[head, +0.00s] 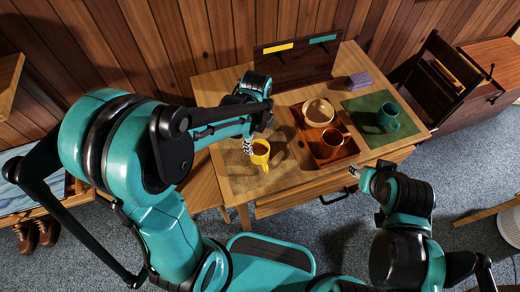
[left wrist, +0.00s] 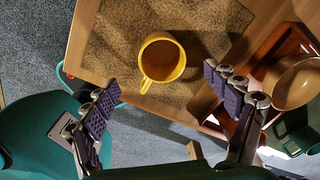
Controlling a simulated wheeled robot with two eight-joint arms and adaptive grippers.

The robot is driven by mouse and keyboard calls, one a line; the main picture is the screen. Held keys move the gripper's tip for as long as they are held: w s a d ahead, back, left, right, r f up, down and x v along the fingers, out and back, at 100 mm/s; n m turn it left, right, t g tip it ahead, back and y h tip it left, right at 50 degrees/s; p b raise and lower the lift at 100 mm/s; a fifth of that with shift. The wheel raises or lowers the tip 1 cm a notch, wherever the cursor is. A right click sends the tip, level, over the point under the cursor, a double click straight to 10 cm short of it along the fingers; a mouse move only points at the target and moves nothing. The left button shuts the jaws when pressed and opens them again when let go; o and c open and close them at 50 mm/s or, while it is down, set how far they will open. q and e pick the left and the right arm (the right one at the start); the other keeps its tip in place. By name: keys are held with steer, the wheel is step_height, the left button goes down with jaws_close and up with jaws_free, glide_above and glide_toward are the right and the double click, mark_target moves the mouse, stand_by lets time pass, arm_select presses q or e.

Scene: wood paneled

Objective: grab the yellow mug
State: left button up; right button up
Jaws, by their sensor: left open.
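The yellow mug (head: 261,157) stands upright on a brown mat at the table's left side, with dark brown contents. In the left wrist view the yellow mug (left wrist: 149,69) is just ahead of the fingers, its handle pointing down towards my gripper. My left gripper (head: 247,143) is open and empty, above and beside the mug in the head view. In the left wrist view its two padded fingers (left wrist: 161,84) are spread wide, with the mug apart from them. My right gripper (head: 355,172) is in front of the table's right part; its jaws are too small to read.
A red-brown tray (head: 296,116) right of the mat (head: 238,176) holds a tan bowl (head: 318,112) and an orange-brown mug (head: 331,143). A teal mug (head: 388,116) stands on a green mat (head: 364,104). A purple block (head: 359,81) and an upright dark board (head: 290,68) are behind.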

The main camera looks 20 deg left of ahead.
mark_target(260, 148)
arm_select(q)
steer(key=shift+w+d+f+m, duration=0.1)
steer(key=shift+w+f+m, duration=0.25)
steer(key=shift+m, duration=0.15)
steer(key=shift+f, duration=0.3)
step_height(260, 148, down, 2)
steer(key=shift+s+m+b, duration=0.15)
steer(key=shift+m+b, duration=0.15)
steer(key=shift+b, duration=0.15)
step_height(260, 148, down, 6)
steer(key=b, duration=0.3)
steer(key=shift+d+r, duration=0.15)
steer(key=shift+r, duration=0.1)
steer(key=c, duration=1.4)
